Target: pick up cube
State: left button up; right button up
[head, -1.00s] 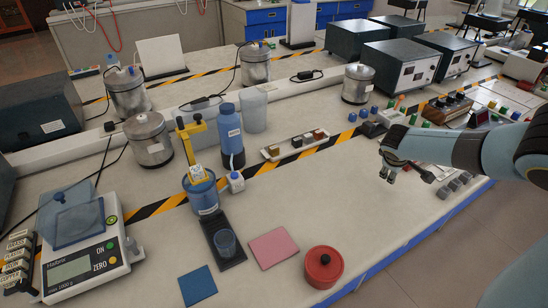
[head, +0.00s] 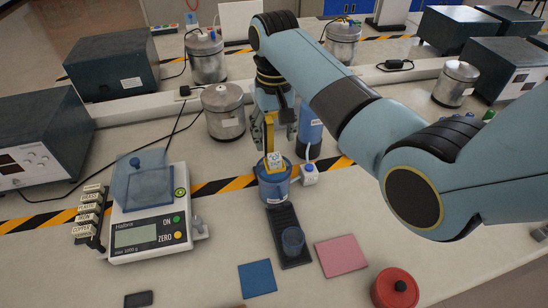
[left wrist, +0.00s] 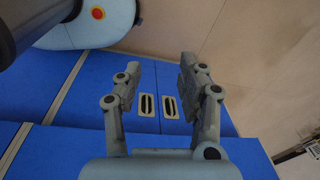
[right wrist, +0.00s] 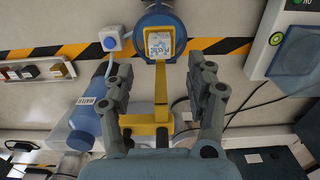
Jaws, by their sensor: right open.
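In the right wrist view, a white tray (right wrist: 14,71) at the left holds a few small cubes (right wrist: 30,72), brown and dark. In the head view now, my right arm hides this tray. A yellow upright piece (right wrist: 161,95) with a printed label (right wrist: 160,45) stands at a blue can (head: 274,186). My right gripper (head: 272,125) is open and empty, behind the can in the head view. In the right wrist view its fingers (right wrist: 162,88) lie either side of the yellow piece; contact is unclear. My left gripper (left wrist: 160,80) is open and empty, facing blue cabinet fronts.
A scale (head: 150,232) is at the left. A metal can (head: 223,110) stands behind. A red pot (head: 396,288) and pink mat (head: 341,256) lie at the front.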

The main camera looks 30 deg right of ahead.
aim_at(274, 157)
jog(key=shift+f, duration=0.45)
notch_tip(274, 157, down, 4)
jog(key=shift+f+p, duration=0.2)
jog(key=shift+p, duration=0.2)
jog(key=shift+f, duration=0.5)
pick_arm(q)
jog(key=shift+w+r+t, duration=0.15)
jog(key=shift+w+r, duration=0.1)
jog(key=shift+w, duration=0.2)
jog(key=shift+w+r+t, duration=0.15)
jog(key=shift+w+r, duration=0.05)
jog(key=shift+w, duration=0.25)
jog(key=shift+s, duration=0.1)
pick_arm(e)
jog(key=shift+c, duration=0.2)
jog(key=shift+s, duration=0.1)
jog(key=c, duration=0.4)
pick_arm(q)
jog(key=shift+s, duration=0.2)
pick_arm(e)
jog(key=c, duration=0.6)
jog(key=shift+r, duration=0.1)
